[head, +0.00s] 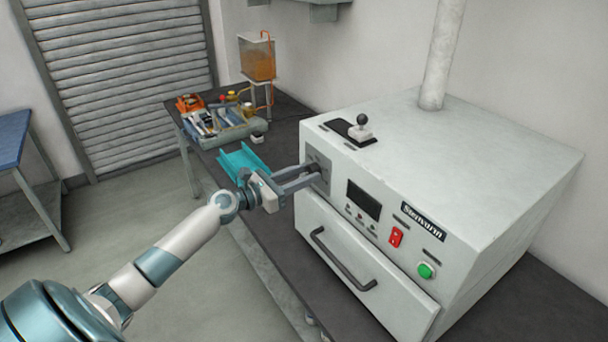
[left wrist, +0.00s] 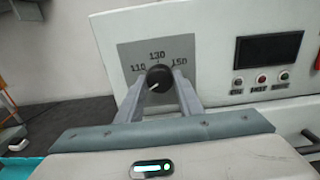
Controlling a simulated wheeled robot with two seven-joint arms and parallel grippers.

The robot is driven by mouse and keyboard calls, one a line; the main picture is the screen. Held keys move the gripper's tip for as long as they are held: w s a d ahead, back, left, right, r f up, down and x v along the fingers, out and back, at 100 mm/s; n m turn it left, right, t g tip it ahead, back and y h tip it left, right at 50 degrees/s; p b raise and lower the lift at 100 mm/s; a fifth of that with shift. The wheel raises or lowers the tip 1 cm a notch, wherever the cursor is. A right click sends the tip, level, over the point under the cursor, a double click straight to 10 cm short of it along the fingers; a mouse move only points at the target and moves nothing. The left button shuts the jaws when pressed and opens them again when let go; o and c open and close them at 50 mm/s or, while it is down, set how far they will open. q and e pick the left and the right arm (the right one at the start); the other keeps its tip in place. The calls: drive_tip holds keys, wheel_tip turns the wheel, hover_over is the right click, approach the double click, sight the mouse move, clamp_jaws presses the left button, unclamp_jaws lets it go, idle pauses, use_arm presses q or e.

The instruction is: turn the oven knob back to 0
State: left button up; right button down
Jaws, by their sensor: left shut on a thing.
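The oven (head: 470,165) is a large pale grey box on the dark bench, with a dark display, a red switch and a green button on its front. Its knob (left wrist: 158,77) is round and black with a white pointer line, on a grey dial plate (left wrist: 180,50). The numbers 110, 130 and 150 show above the knob; no 0 is in sight. The pointer line lies toward the lower left in the left wrist view. My left gripper (head: 316,173) is shut on the knob, one finger on each side. My right gripper is not in view.
The oven door handle (head: 342,262) sticks out below the panel. A teal tray (head: 242,160) lies on the bench left of the oven, with a tool tray (head: 220,128) behind it. A small lever (head: 362,122) stands on the oven top.

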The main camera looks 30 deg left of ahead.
use_arm(q)
drive_tip(key=shift+f, duration=0.1)
drive_tip(key=o, duration=1.1)
drive_tip(key=shift+c, duration=0.2)
drive_tip(key=shift+s, duration=0.1)
drive_tip(key=b+v, duration=0.7)
drive_tip(key=v, duration=1)
drive_tip(key=shift+s+a, duration=0.1)
drive_tip(key=shift+a, duration=0.1)
